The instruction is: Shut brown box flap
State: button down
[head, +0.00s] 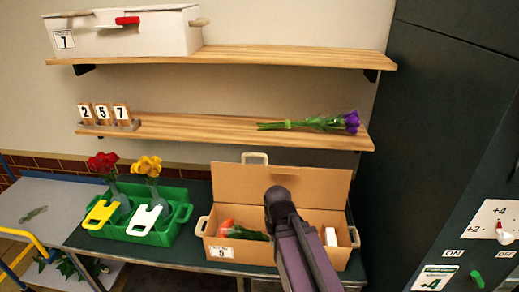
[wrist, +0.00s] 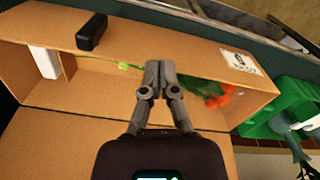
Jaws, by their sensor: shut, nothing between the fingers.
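The brown box (head: 211,244) stands on the dark table with its top open. Its flap (head: 240,184) stands raised along the back, with a cream handle on its upper edge. Inside lie orange flowers with green leaves (head: 247,234) and a white block (head: 331,236). In the wrist view, the flap (wrist: 50,140) fills the lower left and the flowers (wrist: 217,99) lie right of the fingers. My gripper (wrist: 160,66) is shut and empty, and appears over the box opening; whether it touches anything is unclear. In the head view my arm hides the gripper and part of the box.
A green crate (head: 174,233) with red and yellow flowers and tags stands left of the box. Two wooden shelves hang above; the lower shelf (head: 210,127) bears purple flowers (head: 325,122). A dark cabinet (head: 440,110) stands close on the right. A dark block (wrist: 92,32) sits on the box's front wall.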

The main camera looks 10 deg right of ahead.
dwell(0.3)
jog(key=w+r+m+p, duration=0.3)
jog(key=w+r+p, duration=2.2)
jog(key=w, duration=0.4)
jog(key=shift+w+d, duration=0.25)
jog(key=shift+f, duration=0.1)
notch_tip(320, 180, down, 10)
jog(key=b, duration=0.9)
jog(key=shift+r+b, duration=0.2)
jog(key=shift+b, duration=0.2)
jog(key=shift+d, duration=0.1)
jog(key=shift+s, duration=0.2)
